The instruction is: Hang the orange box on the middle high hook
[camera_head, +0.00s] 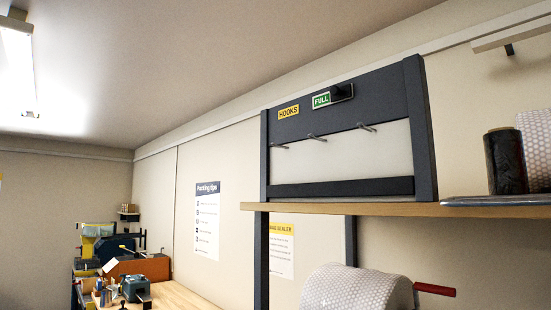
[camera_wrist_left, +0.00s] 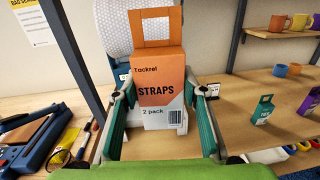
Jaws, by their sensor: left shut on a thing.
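The orange box (camera_wrist_left: 160,75) is a "STRAPS" carton with a pale lower part and an orange hang tab with a square opening on top. It stands upright in the left wrist view. My left gripper (camera_wrist_left: 162,98) is shut on it, with a green-padded finger at each side. In the head view, a dark hook board labelled HOOKS carries three hooks in a row: left, the middle high hook (camera_head: 316,137), and right. All three look bare. The box and both grippers are out of the head view.
A wooden shelf (camera_head: 350,209) runs below the hook board. A dark roll (camera_head: 506,162) and bubble wrap stand on its right. A bubble wrap roll (camera_head: 355,288) with a red handle is below. In the left wrist view, a green carton (camera_wrist_left: 263,109) stands on the right and tools lie left.

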